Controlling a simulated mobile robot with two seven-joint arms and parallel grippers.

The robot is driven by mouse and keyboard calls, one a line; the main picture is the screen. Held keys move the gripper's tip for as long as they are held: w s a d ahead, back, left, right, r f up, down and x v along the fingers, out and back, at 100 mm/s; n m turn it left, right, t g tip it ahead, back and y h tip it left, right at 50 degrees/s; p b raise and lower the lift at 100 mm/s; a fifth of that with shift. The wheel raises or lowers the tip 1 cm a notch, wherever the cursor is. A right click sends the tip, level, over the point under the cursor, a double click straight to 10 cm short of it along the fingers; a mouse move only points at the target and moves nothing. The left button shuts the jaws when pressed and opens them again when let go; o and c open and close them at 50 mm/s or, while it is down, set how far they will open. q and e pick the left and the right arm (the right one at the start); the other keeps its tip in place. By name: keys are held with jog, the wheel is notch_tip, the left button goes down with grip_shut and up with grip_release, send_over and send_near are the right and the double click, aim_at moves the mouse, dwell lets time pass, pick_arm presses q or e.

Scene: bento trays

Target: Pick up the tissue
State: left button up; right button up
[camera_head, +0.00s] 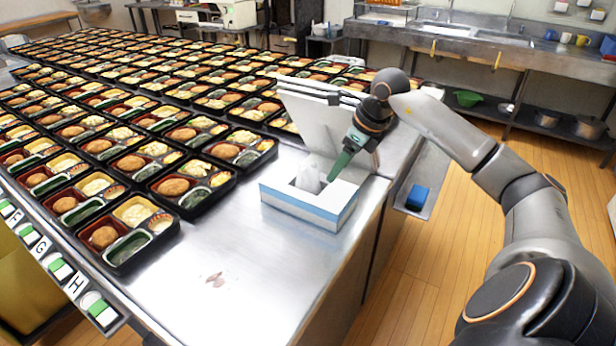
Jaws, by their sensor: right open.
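Whether the fingers touch the tissue or the box cannot be told. My left gripper is not in view.
Many filled bento trays (198,187) cover the table to the left and back. A white board (318,125) stands tilted behind the box. A blue object (417,196) sits beyond the right edge.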

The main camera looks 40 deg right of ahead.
aim_at(310, 167)
jog(key=w, duration=0.2)
jog(key=w+a+p, duration=0.1)
jog(key=w, duration=0.1)
jog(key=w+a+p, duration=0.1)
jog(key=w, duration=0.1)
jog(key=shift+w+r, duration=0.1)
jog(key=shift+r, duration=0.05)
jog(key=x, duration=0.5)
jog(key=shift+c, duration=0.3)
grip_shut()
